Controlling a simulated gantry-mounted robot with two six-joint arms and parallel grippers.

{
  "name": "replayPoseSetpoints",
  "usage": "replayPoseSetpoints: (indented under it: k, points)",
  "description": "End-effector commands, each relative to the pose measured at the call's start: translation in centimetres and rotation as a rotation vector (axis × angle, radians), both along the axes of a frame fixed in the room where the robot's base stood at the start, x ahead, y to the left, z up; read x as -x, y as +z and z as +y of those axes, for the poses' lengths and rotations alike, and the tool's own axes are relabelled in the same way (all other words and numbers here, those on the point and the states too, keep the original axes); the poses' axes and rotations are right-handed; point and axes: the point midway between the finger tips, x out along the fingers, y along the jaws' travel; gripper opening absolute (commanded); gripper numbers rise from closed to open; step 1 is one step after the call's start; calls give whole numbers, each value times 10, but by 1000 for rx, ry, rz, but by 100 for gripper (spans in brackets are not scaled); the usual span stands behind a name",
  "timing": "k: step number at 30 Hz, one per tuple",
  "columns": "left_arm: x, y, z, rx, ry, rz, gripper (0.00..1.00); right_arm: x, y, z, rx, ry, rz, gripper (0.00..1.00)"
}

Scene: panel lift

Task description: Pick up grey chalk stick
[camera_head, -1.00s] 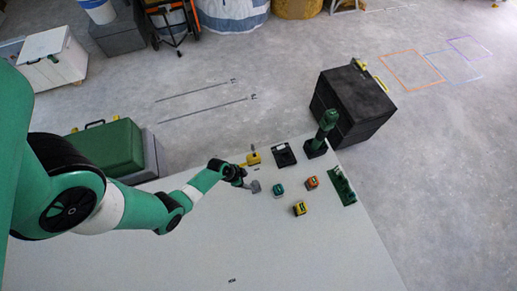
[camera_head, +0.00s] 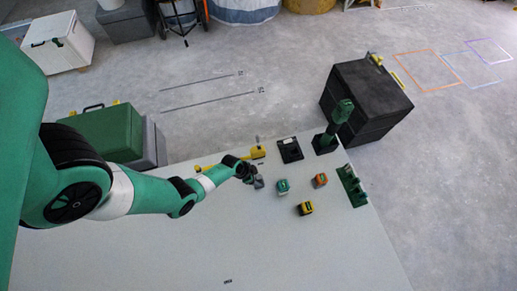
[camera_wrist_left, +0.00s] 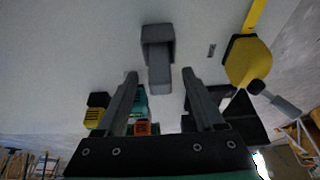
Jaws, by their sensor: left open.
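A grey blocky piece, which I take to be the grey chalk stick (camera_wrist_left: 158,42), stands on the pale panel straight ahead of my left gripper in the left wrist view. In the head view the grey piece (camera_head: 259,184) shows just below the fingertips. My left gripper (camera_wrist_left: 159,74) is open, with one finger on each side of the near end of the piece in the picture. I cannot tell whether either finger touches it. My right gripper is not in view.
A yellow tool (camera_head: 257,152) lies just behind the left gripper. A teal block (camera_head: 282,187), an orange one (camera_head: 320,180) and a yellow one (camera_head: 305,208) sit to the right. A green bottle-like tool (camera_head: 336,122) stands at the back. The panel's front (camera_head: 300,255) is mostly clear.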

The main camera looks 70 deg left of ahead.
Motion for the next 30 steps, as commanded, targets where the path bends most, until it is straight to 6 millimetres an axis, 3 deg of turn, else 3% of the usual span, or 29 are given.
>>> replayPoseSetpoints:
  k: [1, 3, 12, 24, 30]
  points:
    - [-5, -18, 0, 0, -1, 0, 70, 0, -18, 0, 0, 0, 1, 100]
    - [-9, -26, 0, 0, -1, -1, 70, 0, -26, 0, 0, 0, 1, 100]
    - [-12, -27, 0, 0, 1, 0, 70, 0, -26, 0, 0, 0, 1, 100]
    - [-11, -27, 0, 0, 1, 0, 0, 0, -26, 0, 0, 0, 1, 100]
    - [-11, -27, 0, 0, 1, 0, 0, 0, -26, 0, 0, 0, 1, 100]
